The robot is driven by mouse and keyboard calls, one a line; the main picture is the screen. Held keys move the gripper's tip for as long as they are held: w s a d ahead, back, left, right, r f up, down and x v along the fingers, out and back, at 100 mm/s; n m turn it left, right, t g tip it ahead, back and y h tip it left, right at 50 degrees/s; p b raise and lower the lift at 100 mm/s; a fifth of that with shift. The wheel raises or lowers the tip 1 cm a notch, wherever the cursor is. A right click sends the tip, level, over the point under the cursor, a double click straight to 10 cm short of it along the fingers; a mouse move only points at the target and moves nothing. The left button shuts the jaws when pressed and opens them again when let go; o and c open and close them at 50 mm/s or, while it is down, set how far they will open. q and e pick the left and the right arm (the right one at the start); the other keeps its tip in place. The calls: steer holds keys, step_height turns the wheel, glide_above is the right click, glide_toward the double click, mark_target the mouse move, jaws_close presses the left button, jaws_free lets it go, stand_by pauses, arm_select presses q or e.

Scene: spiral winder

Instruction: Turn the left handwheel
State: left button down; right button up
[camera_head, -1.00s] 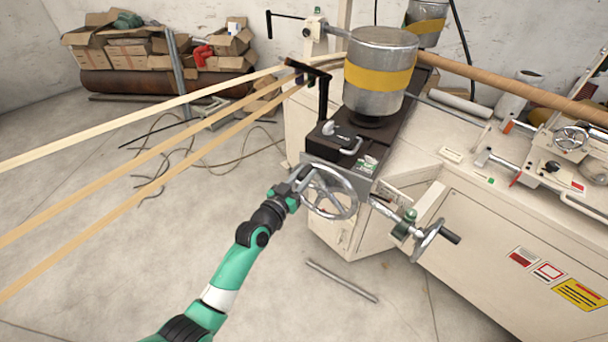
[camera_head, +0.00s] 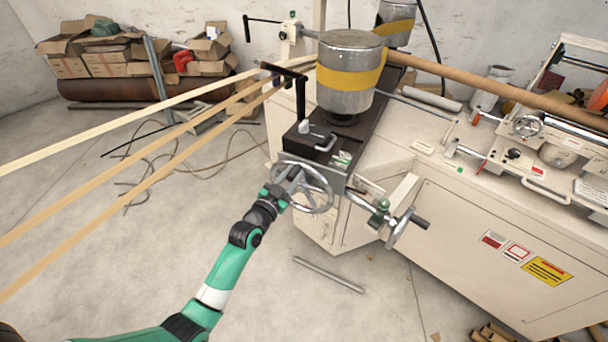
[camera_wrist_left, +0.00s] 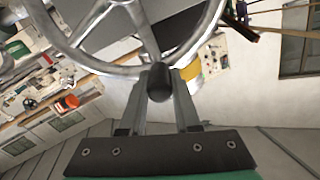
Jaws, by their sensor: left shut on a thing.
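The left handwheel (camera_head: 330,198) is a silver spoked wheel on the front of the cream machine. My left gripper (camera_head: 291,184) is at the left side of its rim. In the left wrist view, the wheel (camera_wrist_left: 101,69) fills the top, and the dark handle knob (camera_wrist_left: 160,82) sits between the fingertips of my left gripper (camera_wrist_left: 160,92). The gripper is shut on this handle. The fingers partly hide the handle in the head view. My right gripper is not in view.
A second handwheel (camera_head: 400,230) with a black handle is to the right. A metal canister (camera_head: 345,98) with a yellow band stands above the wheel. Wooden strips (camera_head: 145,150) run to the machine from the left.

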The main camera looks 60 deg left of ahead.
arm_select(q)
steer(key=c, duration=0.6)
jaws_free()
steer(key=p+v, duration=0.1)
steer(key=v, duration=1)
steer(key=shift+s+d+p, duration=0.1)
steer(key=shift+s+p, duration=0.2)
steer(key=shift+p, duration=0.05)
steer(key=shift+d, duration=0.1)
